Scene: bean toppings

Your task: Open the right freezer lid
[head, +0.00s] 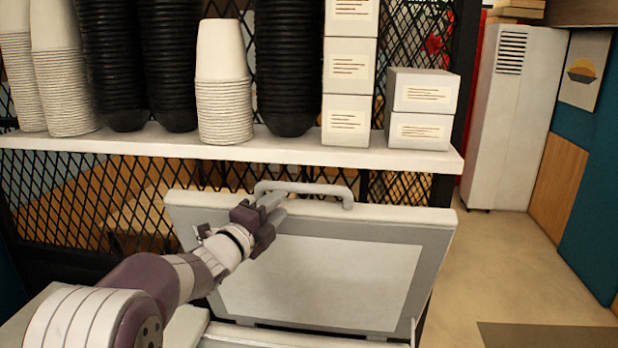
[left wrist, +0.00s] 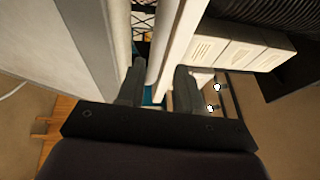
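The freezer lid (head: 435,240) stands raised and steeply tilted in the head view, its pale inner panel (head: 320,285) facing me. Its light handle (head: 305,188) rises above the top edge. My left gripper (head: 272,206) is at the lid's top edge, by the left end of the handle. In the left wrist view its two fingers (left wrist: 160,88) are apart, with a pale bar (left wrist: 180,40) running between them and a visible gap beside it. Firm contact with the bar cannot be made out. My right gripper is in neither view.
A white shelf (head: 280,150) behind the lid carries stacked white cups (head: 224,85), black cup stacks (head: 288,65) and white boxes (head: 347,120). Black mesh (head: 90,205) stands behind it. Open floor (head: 510,270) lies to the right, before a tall white cabinet (head: 515,120).

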